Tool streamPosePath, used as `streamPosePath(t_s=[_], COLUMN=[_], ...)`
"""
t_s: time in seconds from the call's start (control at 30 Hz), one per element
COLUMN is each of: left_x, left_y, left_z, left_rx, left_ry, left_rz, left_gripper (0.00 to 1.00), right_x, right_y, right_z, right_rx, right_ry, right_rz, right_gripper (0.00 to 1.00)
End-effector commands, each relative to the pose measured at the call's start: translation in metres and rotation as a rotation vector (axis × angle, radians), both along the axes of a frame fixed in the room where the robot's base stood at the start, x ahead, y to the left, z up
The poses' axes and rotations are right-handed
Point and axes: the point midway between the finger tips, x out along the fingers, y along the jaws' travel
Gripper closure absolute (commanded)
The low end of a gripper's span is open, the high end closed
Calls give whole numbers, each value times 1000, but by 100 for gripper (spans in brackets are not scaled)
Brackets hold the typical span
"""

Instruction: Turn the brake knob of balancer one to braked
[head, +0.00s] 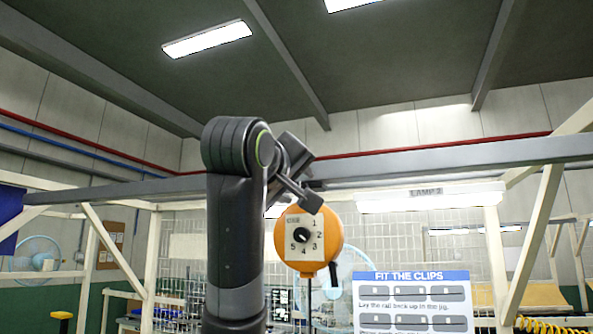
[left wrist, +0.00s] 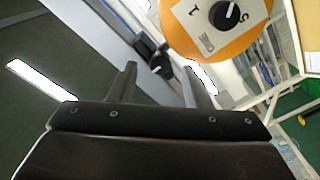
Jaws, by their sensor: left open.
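Balancer one (head: 336,238), an orange round housing, hangs right of my left arm in the head view. Its pale plate carries numbers 1 to 5 around a black knob (head: 301,235). In the left wrist view the balancer (left wrist: 225,45) is at the upper right, with its black knob (left wrist: 224,15). My left gripper (head: 305,195) is open at the balancer's upper edge. In the left wrist view its two fingers (left wrist: 157,68) stand apart, with a small dark knob-like part (left wrist: 160,70) visible between them, farther off. I cannot tell whether this is the brake knob. My right gripper is not in view.
A grey overhead beam (head: 430,158) runs behind the balancer, with a lamp (head: 430,196) below it at the right. A dark handle-like part (head: 333,274) hangs under the housing. A "Fit the clips" board (head: 412,300) stands lower right. A fan (head: 38,256) is far left.

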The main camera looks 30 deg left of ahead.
Motion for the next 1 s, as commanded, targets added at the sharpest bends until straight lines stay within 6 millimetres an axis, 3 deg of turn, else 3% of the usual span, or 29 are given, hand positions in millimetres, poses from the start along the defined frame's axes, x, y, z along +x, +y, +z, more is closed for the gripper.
streamPosePath(t_s=[0.2,0.47,0.8,1.0], left_x=[13,14,14,14], left_y=[4,4,4,4], left_z=[0,0,0,-1], left_rx=[-1,-1,-1,8], left_ry=[0,-2,-1,1], left_rz=[0,0,1,0], left_gripper=[56,56,98,100], right_x=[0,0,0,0], right_y=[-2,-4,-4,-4], right_z=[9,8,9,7], right_rx=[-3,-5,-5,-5], right_ry=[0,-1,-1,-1], right_rz=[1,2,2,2], right_gripper=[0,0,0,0])
